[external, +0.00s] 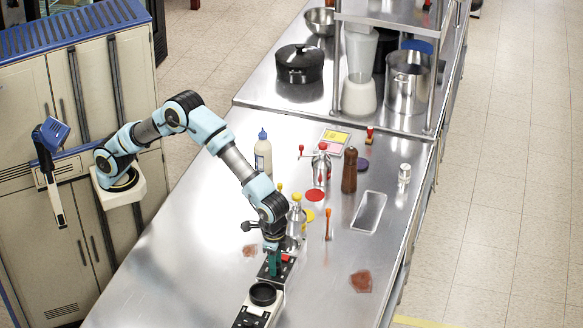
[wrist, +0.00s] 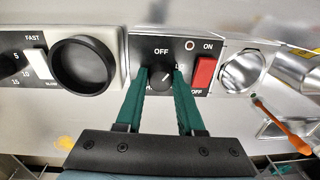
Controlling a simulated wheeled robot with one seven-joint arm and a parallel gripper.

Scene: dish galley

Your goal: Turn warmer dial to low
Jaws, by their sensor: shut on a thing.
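The warmer dial is a round black knob (wrist: 160,79) on a black panel (wrist: 140,45), with OFF printed above it. A partly covered "L" label shows at its upper right and an "H" at its lower left. A pale pointer mark on the knob seems to point to the upper right, towards the "L". My gripper (wrist: 162,84) has green fingers shut on the knob, one on each side. In the external view my gripper (external: 275,264) reaches down to the small panel, and the knob is hidden. A red ON/OFF switch (wrist: 204,73) sits right of the knob.
A device with a round black cup (external: 263,293) stands left of the panel in the wrist view. A silver bottle (external: 296,222), an orange-handled tool (external: 328,223) and a pepper mill (external: 349,170) stand nearby. The steel counter's left side (external: 190,240) is clear.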

